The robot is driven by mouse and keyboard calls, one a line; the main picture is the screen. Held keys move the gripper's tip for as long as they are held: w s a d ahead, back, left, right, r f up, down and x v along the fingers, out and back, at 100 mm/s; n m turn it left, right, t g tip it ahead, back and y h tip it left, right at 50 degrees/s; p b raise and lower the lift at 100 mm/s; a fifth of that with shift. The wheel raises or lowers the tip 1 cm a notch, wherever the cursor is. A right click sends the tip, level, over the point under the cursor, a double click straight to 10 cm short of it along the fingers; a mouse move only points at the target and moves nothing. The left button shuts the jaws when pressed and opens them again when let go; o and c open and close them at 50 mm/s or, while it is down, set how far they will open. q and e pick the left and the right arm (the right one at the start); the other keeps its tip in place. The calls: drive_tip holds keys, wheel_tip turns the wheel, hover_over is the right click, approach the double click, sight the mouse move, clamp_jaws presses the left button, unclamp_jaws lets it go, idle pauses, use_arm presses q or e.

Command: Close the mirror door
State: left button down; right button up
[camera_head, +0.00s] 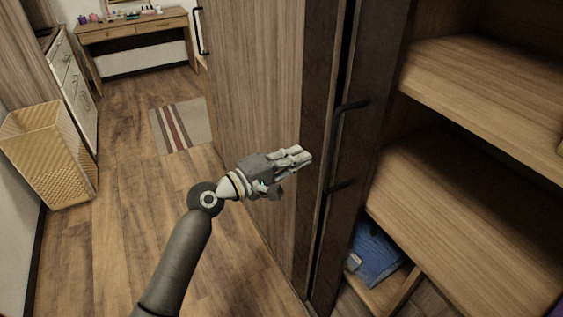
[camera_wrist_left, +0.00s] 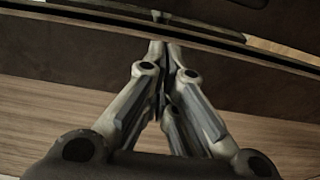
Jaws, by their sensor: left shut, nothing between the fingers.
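A tall wood-grain door panel (camera_head: 262,70) with a dark edge strip (camera_head: 316,95) stands in the middle of the head view. Just right of it is a second dark upright (camera_head: 372,120) with dark bar handles (camera_head: 350,106). No mirror face shows, so I cannot tell which panel is the mirror door. My left gripper (camera_head: 306,156) is shut and empty, its fingertips close to the dark edge strip. Contact is unclear. In the left wrist view, the shut fingers (camera_wrist_left: 164,50) point at a dark band (camera_wrist_left: 60,45). My right gripper is not in view.
Open wooden shelves (camera_head: 490,85) fill the right side, with a blue cloth item (camera_head: 376,252) in the lower compartment. A woven basket (camera_head: 48,150), white drawers (camera_head: 72,80), a desk (camera_head: 135,30) and a striped mat (camera_head: 182,125) stand left and back. The wood floor (camera_head: 115,220) between is clear.

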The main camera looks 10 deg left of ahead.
use_arm(q)
drive_tip(key=x, duration=0.3)
drive_tip(key=shift+d+r, duration=0.1)
drive_tip(key=shift+d, duration=0.1)
drive_tip(key=s+p, duration=0.1)
drive_tip(key=s+d+p, duration=0.1)
drive_tip(key=s, duration=0.1)
drive_tip(key=shift+s+d, duration=0.15)
drive_tip(key=shift+s, duration=0.2)
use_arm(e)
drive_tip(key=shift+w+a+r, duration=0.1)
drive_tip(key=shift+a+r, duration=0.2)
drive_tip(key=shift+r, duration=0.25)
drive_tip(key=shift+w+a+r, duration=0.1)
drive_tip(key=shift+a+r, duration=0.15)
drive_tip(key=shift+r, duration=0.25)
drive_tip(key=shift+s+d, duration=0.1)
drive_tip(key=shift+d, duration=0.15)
